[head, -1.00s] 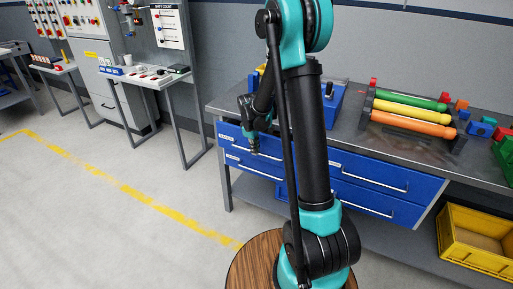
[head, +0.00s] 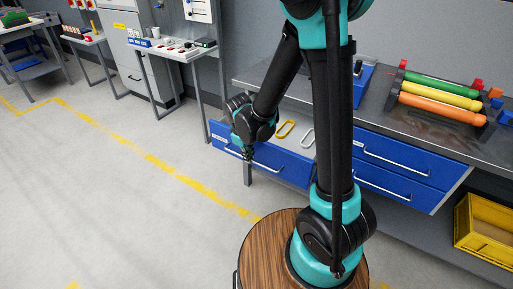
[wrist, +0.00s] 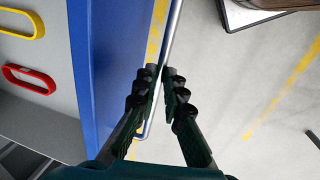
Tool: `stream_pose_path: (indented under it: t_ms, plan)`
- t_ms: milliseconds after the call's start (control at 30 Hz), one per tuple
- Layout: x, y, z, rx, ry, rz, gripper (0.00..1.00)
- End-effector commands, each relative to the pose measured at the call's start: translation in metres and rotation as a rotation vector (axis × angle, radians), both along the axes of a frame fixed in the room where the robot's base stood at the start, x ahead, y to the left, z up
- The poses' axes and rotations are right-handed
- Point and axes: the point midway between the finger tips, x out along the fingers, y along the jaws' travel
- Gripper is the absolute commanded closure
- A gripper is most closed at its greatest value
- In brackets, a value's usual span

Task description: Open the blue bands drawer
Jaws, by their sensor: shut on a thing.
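A blue drawer (head: 226,139) at the left of the workbench stands pulled out, its top open. My gripper (head: 248,153) is at the front of this drawer. In the wrist view my gripper (wrist: 161,76) is shut on the drawer's metal bar handle (wrist: 174,35), just off the blue front (wrist: 105,60). My arm hides part of the drawer's right side.
Closed blue drawers (head: 400,170) sit to the right under the metal bench top (head: 400,122). A rack of coloured rollers (head: 442,94) stands on the bench. A yellow crate (head: 485,235) is at the lower right. Open floor (head: 120,215) lies to the left.

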Motion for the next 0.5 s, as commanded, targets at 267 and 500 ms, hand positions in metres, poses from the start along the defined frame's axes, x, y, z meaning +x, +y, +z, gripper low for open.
stream_pose_path:
  t_ms: [267,500]
  plan:
    - [-0.018,0.013,0.0,0.001,0.0,0.001,1.0]
    - [-0.02,0.015,0.0,0.001,-0.001,-0.001,1.0]
